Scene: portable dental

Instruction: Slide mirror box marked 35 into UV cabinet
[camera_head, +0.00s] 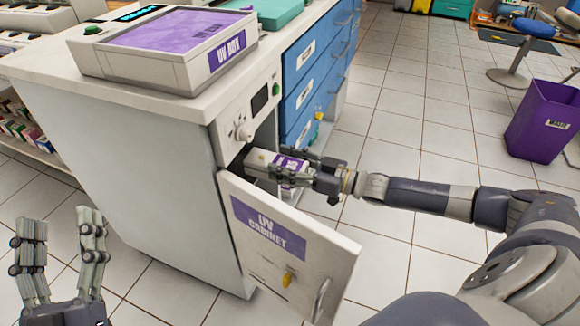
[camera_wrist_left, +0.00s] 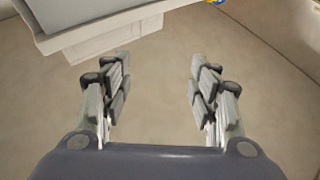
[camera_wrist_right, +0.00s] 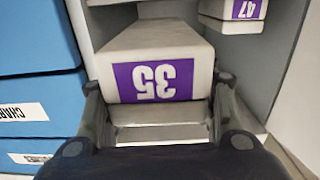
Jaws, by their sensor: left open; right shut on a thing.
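The mirror box marked 35 (camera_wrist_right: 158,45) is a white box with a purple label, upside down in the right wrist view. My right gripper (camera_wrist_right: 160,125) is shut on its near end. In the head view the box (camera_head: 262,158) extends from my right gripper (camera_head: 300,172) into the opening of the UV cabinet (camera_head: 236,140); its far end is hidden there. The cabinet door (camera_head: 290,245), labelled UV CABINET, stands open below the arm. My left gripper (camera_head: 62,245) is open and empty at the lower left, also seen in the left wrist view (camera_wrist_left: 160,90).
Inside the cabinet, another white box marked 47 (camera_wrist_right: 232,12) sits at the upper right. Blue drawers (camera_head: 305,70) stand beside the cabinet. A UV box (camera_head: 165,45) rests on the counter. A purple bin (camera_head: 543,120) stands on the right; the tiled floor between is clear.

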